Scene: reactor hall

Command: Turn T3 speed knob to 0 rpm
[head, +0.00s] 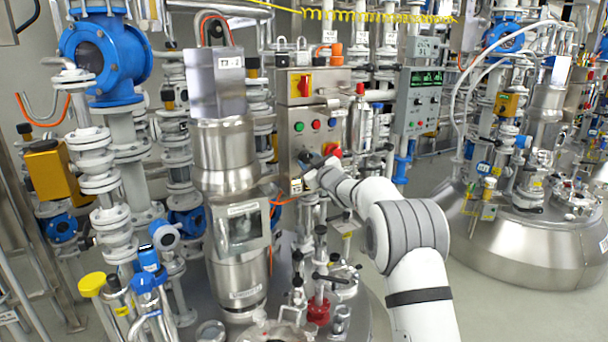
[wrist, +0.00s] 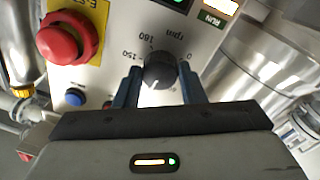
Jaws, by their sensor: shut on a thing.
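The speed knob (wrist: 160,71) is round and dark, on a light panel marked "rpm", with a 0 to its right and 150 to its left in the wrist view. My gripper (wrist: 161,80) has one blue-grey finger on each side of the knob and is shut on it. Where the knob's pointer stands is not clear. In the head view my gripper (head: 314,166) is at the lower part of a steel control box (head: 293,112), and it hides the knob there.
A red emergency stop (wrist: 58,42) on a yellow plate and a blue button (wrist: 75,97) are close to the knob. A steel vessel drive (head: 225,160) stands left of my arm. Another control panel (head: 418,100) hangs to the right. Pipes and valves crowd around.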

